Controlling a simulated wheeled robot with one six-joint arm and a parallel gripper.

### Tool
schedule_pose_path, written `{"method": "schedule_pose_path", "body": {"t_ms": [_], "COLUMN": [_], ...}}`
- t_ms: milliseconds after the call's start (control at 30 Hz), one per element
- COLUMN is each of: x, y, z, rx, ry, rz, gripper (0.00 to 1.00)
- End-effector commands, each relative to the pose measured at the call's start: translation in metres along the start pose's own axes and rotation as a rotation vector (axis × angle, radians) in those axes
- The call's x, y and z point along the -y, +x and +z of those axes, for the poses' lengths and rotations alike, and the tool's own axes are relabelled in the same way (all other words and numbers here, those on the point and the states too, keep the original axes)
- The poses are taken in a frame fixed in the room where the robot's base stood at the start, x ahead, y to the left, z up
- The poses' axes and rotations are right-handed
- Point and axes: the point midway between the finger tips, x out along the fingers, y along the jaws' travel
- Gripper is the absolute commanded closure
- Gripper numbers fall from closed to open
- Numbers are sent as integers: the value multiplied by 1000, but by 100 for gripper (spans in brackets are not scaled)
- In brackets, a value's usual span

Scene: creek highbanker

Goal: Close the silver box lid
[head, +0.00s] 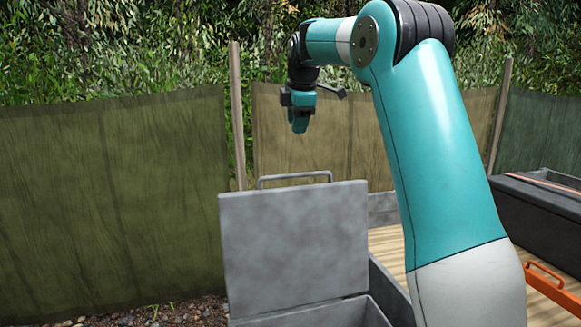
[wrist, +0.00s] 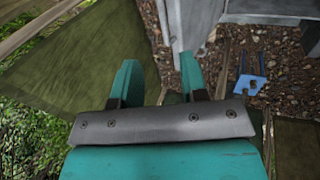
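The silver box (head: 335,314) is at the bottom centre of the head view, cut off by the frame edge. Its grey lid (head: 295,250) stands open and roughly upright, with a bar handle (head: 295,178) along its top edge. My gripper (head: 299,128) points down, higher in the picture than the handle and apart from the lid. In the wrist view my two teal fingers (wrist: 157,66) are spread with nothing between them. A grey panel (wrist: 193,28) beyond the fingertips looks like the lid. The inside of the box is mostly hidden.
A black case (head: 540,205) and an orange handled item (head: 552,285) are at the right on wooden planks. Fabric fencing (head: 110,200) with posts runs behind. In the wrist view a small blue item (wrist: 250,84) lies on gravel.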

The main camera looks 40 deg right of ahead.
Motion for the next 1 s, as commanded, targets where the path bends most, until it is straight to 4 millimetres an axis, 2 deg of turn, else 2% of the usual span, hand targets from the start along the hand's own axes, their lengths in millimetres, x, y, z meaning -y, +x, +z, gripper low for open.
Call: {"method": "schedule_pose_path", "body": {"t_ms": [600,800,1000], "x": [1,1,1], "y": [129,156,165], "z": [-2,-2,-2], "rx": [-1,-1,-1], "ry": [-3,-2,-2], "rz": [-5,-1,0], "gripper": [60,60,60]}}
